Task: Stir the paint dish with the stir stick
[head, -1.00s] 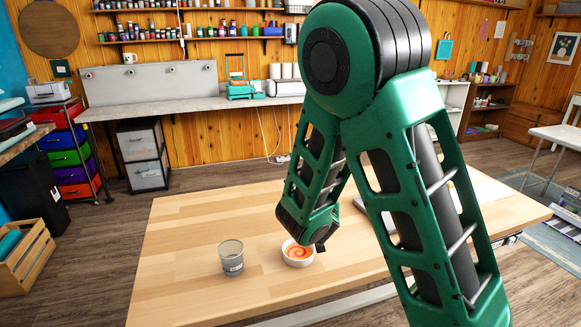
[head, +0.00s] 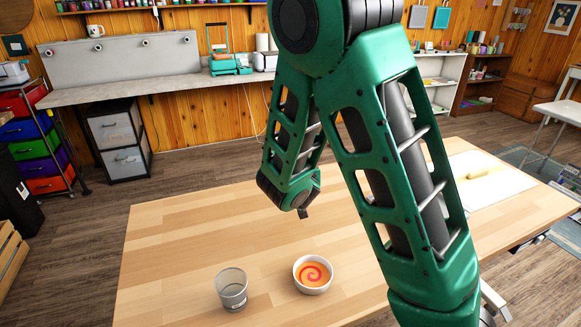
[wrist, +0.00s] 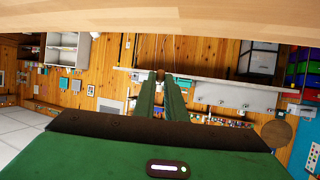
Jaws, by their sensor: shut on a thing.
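The paint dish (head: 313,275) is a small white bowl with orange paint and a red swirl. It stands on the wooden table right of a clear grey cup (head: 232,289). The cup looks empty. My gripper (wrist: 161,76) shows in the wrist view as two long green fingers close together. It is shut on the stir stick, which hardly shows between the fingertips. In the head view my arm's end hangs beyond and above the dish, apart from it; the fingers and stick cannot be made out there.
The wooden table (head: 180,240) is clear around the dish and cup. A white sheet (head: 500,187) with a yellowish bar (head: 484,172) lies at the table's right. A drawer cart (head: 38,140) and a grey wall bench (head: 180,80) stand behind.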

